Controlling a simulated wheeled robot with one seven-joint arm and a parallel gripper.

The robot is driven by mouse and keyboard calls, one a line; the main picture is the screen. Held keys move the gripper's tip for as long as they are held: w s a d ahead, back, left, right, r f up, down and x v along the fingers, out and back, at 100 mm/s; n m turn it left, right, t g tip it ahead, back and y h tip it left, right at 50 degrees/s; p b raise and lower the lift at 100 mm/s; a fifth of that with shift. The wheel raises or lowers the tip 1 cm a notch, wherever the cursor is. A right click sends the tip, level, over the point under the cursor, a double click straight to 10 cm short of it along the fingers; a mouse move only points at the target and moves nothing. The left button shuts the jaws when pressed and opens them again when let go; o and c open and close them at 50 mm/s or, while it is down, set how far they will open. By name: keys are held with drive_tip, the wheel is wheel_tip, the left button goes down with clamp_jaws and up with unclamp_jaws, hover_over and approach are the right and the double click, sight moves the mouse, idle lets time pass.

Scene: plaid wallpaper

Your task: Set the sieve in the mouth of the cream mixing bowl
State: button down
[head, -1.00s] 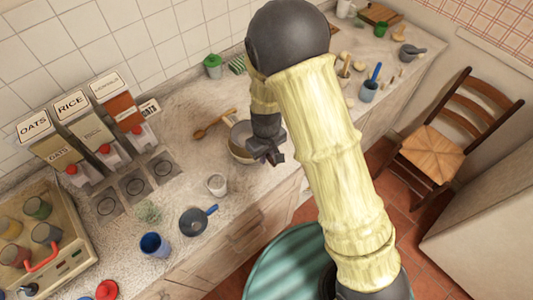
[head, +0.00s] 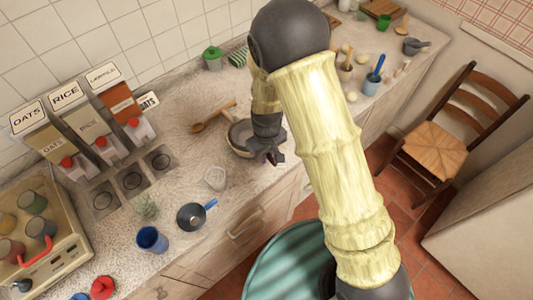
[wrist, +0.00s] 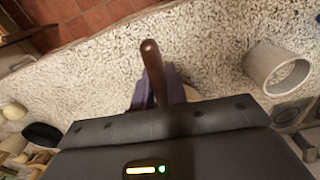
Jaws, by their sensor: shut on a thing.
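The cream mixing bowl (head: 236,149) stands on the counter in the head view, left of my gripper (head: 272,158) and partly hidden by it. A grey round shape, likely the sieve (head: 242,133), shows at the bowl's mouth. I cannot tell whether it is seated on the rim or just above it. In the wrist view my gripper (wrist: 158,92) is shut on the sieve's brown handle (wrist: 150,58), which sticks out past the fingers. The sieve's mesh and most of the bowl are hidden there by my gripper's body.
A wooden spoon (head: 213,117) lies behind the bowl. A pale cup (head: 215,178), also in the wrist view (wrist: 277,70), a dark pan with a blue handle (head: 191,216) and a blue cup (head: 151,240) stand nearer left. Dispensers (head: 85,125) line the wall. The counter's front edge is close.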

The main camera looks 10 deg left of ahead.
drive_tip(key=shift+f, duration=0.2)
idle(0.4)
drive_tip(key=c, duration=1.3)
unclamp_jaws()
wheel_tip(320, 180, up, 17)
drive_tip(key=shift+r+b, duration=0.2)
drive_tip(key=shift+b, duration=1.05)
drive_tip(key=s+d+m+t, duration=0.1)
drive_tip(key=s+d+m, duration=0.1)
drive_tip(key=d, duration=0.5)
drive_tip(key=s+d+m, duration=0.2)
drive_tip(key=d+m, duration=0.2)
drive_tip(key=d, duration=0.4)
drive_tip(key=s+d+f+m+t, duration=0.1)
drive_tip(key=s+d+m, duration=0.1)
drive_tip(key=d, duration=0.5)
drive_tip(key=shift+s+d+m+t, duration=0.2)
drive_tip(key=shift+d+m+t, duration=0.15)
drive_tip(key=shift+m, duration=0.15)
